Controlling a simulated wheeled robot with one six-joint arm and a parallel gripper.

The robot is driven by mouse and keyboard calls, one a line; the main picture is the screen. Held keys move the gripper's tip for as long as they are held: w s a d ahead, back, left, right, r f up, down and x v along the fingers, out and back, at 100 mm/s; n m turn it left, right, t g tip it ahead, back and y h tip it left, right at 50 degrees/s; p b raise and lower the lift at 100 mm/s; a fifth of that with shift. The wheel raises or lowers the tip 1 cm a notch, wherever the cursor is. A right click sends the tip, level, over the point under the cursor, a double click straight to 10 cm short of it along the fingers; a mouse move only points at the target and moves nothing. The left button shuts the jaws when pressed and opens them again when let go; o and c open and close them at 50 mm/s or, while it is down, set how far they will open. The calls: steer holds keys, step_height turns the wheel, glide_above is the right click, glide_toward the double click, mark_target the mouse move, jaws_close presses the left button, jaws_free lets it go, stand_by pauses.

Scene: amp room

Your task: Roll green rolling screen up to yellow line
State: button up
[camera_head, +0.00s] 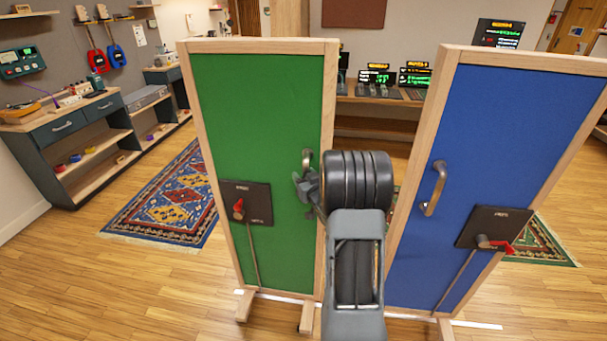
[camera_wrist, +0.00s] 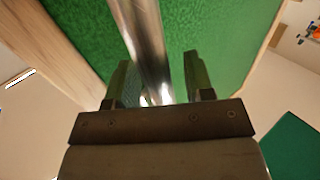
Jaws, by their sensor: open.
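The green rolling screen (camera_head: 245,130) stands upright in a pale wood frame left of centre in the head view. Its metal handle (camera_head: 308,160) is near its right edge; a black plate with a red lever (camera_head: 239,208) is lower left. My gripper (camera_head: 304,188) is open at the handle. In the wrist view the handle bar (camera_wrist: 150,50) runs between the two open fingers (camera_wrist: 155,85), with the green panel (camera_wrist: 225,30) behind it. I cannot tell whether the fingers touch the bar. I see no yellow line; a pale line (camera_head: 270,296) crosses the floor at the screens' feet.
A blue screen (camera_head: 480,150) with its own handle and red lever stands close on the right. Patterned rugs (camera_head: 165,200) lie behind the screens. Shelves and a workbench (camera_head: 75,135) line the left wall. Wood floor (camera_head: 110,290) is clear at front left.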

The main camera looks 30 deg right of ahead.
steer(key=shift+w, duration=0.45)
steer(key=shift+c, duration=0.4)
jaws_close()
steer(key=shift+d, duration=0.1)
